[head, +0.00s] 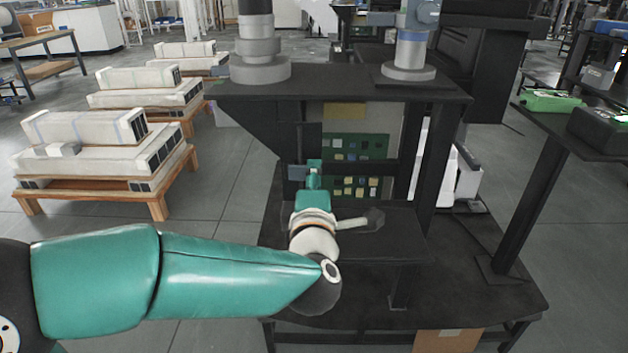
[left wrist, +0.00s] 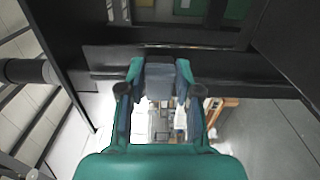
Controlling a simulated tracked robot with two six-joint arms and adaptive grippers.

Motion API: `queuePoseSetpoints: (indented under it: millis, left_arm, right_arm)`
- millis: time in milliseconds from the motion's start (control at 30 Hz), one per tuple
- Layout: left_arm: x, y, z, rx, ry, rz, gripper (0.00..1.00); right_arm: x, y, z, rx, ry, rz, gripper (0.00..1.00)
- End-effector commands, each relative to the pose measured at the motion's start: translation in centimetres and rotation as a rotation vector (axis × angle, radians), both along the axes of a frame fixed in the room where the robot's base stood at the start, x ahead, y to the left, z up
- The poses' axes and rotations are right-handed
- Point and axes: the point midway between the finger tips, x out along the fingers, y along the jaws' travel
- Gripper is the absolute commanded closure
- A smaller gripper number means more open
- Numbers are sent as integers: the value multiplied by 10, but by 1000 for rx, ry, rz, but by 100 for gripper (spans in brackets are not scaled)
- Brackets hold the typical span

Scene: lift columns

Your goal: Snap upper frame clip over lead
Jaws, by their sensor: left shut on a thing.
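My left gripper (head: 314,166) reaches into the dark frame (head: 440,165) below its top plate. In the left wrist view the two fingers of my left gripper (left wrist: 160,75) close on a small blue-grey block, which looks like the upper frame clip (left wrist: 160,82). The clip (head: 297,172) also shows at the left of the fingertips in the head view, by the dark crossbar (head: 375,168). I cannot tell whether it touches the bar. I cannot make out the lead in either view. My right gripper is not in view.
A green board (head: 355,147) with pale squares stands behind the crossbar. A dark shelf (head: 395,235) lies below it. Grey cylindrical columns (head: 260,50) stand on the top plate. Pallets with white boxes (head: 85,130) are at the left, with open floor between.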

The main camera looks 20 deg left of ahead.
Motion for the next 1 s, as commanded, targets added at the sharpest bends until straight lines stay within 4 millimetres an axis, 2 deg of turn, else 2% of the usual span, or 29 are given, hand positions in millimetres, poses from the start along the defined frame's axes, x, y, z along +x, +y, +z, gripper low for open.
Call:
queuePoseSetpoints:
  millis: [267, 300, 400, 433, 767, 867, 1000]
  left_arm:
    - [0, 0, -3, 0, 6, 3, 100]
    - [0, 0, -3, 0, 6, 2, 60]
    - [0, 0, -2, 0, 5, 2, 44]
    - [0, 0, -2, 0, 5, 2, 42]
    - [-1, -1, -1, -1, 3, 1, 42]
    - [-8, -4, -1, -1, 4, -1, 42]
    - [-27, -10, -1, -1, 2, -3, 42]
  right_arm:
    - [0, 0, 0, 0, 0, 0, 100]
    - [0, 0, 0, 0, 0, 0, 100]
    - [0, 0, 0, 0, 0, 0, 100]
    - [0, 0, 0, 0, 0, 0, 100]
    - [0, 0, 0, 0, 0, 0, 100]
    - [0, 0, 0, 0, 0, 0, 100]
    - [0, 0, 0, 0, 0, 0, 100]
